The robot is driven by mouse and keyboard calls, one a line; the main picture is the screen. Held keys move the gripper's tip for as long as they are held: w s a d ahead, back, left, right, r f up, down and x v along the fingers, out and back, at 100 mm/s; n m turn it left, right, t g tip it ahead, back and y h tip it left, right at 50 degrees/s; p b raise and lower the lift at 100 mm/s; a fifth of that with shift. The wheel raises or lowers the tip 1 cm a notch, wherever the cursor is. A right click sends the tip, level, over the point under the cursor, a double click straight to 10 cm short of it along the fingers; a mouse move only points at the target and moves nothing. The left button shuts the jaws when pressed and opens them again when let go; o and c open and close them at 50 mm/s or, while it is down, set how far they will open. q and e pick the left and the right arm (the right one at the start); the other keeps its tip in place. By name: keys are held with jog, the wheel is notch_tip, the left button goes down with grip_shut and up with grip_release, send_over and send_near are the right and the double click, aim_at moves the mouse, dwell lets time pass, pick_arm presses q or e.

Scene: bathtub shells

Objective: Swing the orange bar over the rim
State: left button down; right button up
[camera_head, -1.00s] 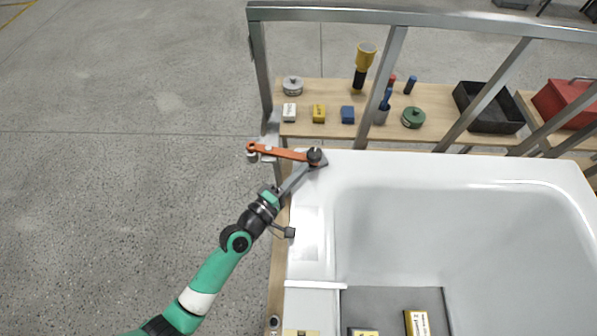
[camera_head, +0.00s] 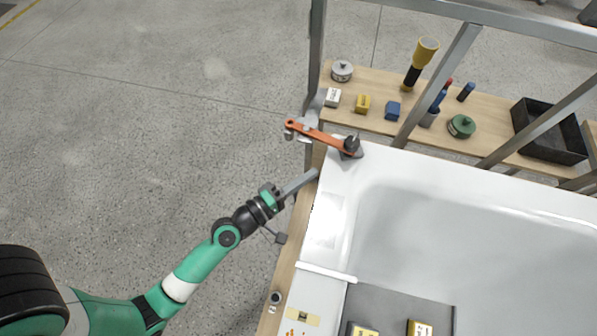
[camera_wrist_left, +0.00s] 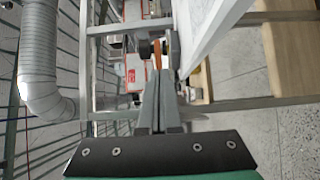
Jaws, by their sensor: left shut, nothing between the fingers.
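The orange bar (camera_head: 322,136) spans the top left corner of the white bathtub shell's rim (camera_head: 345,185). Its right end meets a dark knob (camera_head: 351,146) on the rim, and its left end reaches out past the rim over a metal bracket. My left gripper (camera_head: 316,173) is shut and empty, outside the tub's left edge and below the bar, apart from it. In the left wrist view the shut fingers (camera_wrist_left: 160,78) point towards the bar (camera_wrist_left: 157,55), seen nearly end-on between dark round parts. My right gripper is not in view.
A wooden shelf (camera_head: 385,85) behind the tub holds a yellow-and-black torch (camera_head: 420,62), small blocks, a green round tin (camera_head: 461,126) and a black tray (camera_head: 549,131). Metal frame posts (camera_head: 437,85) stand between shelf and tub. Open floor (camera_head: 130,150) lies left.

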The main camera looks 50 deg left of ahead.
pick_arm(q)
jog(key=s, duration=0.3)
jog(key=shift+s+b, duration=0.1)
jog(key=shift+b, duration=0.2)
jog(key=shift+a, duration=0.1)
